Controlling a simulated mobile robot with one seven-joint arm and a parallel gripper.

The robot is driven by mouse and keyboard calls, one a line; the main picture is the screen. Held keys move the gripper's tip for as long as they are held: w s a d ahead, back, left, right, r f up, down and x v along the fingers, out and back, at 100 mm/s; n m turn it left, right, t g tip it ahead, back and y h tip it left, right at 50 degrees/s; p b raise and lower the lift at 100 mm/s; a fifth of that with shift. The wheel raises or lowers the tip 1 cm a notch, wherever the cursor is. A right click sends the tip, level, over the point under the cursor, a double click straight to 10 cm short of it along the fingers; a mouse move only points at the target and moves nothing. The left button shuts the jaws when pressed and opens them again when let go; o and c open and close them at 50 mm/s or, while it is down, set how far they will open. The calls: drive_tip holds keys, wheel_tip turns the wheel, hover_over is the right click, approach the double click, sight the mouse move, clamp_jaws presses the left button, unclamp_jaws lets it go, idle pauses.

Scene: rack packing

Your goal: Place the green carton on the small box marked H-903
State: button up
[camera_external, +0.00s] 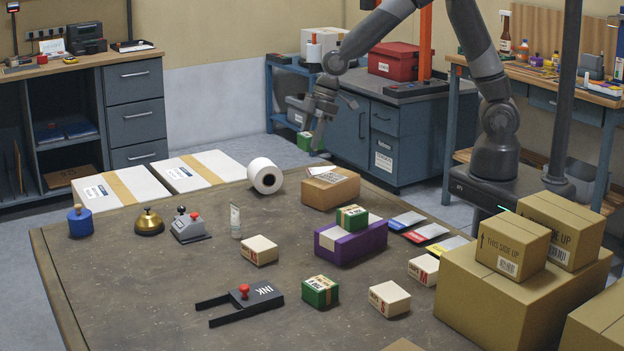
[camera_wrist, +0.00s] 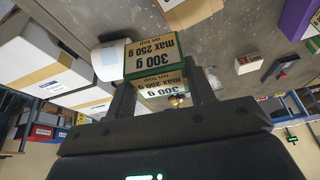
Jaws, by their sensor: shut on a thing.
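My gripper (camera_external: 314,124) is raised above the far edge of the table, shut on a green carton (camera_external: 308,141). In the wrist view the held carton (camera_wrist: 155,58) sits between the two fingers (camera_wrist: 160,86) and its face reads "300 g, max 250 g on top". A second green carton (camera_external: 351,217) rests on a purple box (camera_external: 350,245), and a third (camera_external: 320,290) stands on the table. A small brown box (camera_external: 330,191) with a label on top stands below and right of my gripper in the picture. I cannot read H-903 on any box.
A white roll (camera_external: 264,176) lies left of the brown box. Small white cartons (camera_external: 259,250), a bell (camera_external: 149,222) and a black ink device (camera_external: 240,304) are spread over the table (camera_external: 150,290). Large cardboard boxes (camera_external: 515,290) fill the right side.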

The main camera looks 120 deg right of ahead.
drive_tip(key=s+d+r, duration=0.1)
drive_tip(key=s+r, duration=0.1)
drive_tip(key=s, duration=0.4)
drive_tip(key=s+d+r, duration=0.2)
drive_tip(key=s, duration=0.4)
hover_over(327, 179)
drive_tip(key=s, duration=0.2)
drive_tip(key=shift+n, duration=0.4)
drive_tip(key=f, duration=0.7)
drive_tip(key=shift+w+d+f, duration=0.15)
drive_tip(key=shift+w+f, duration=0.05)
drive_tip(key=shift+f, duration=2)
drive_tip(key=shift+f, duration=0.15)
drive_tip(key=o, duration=1.2)
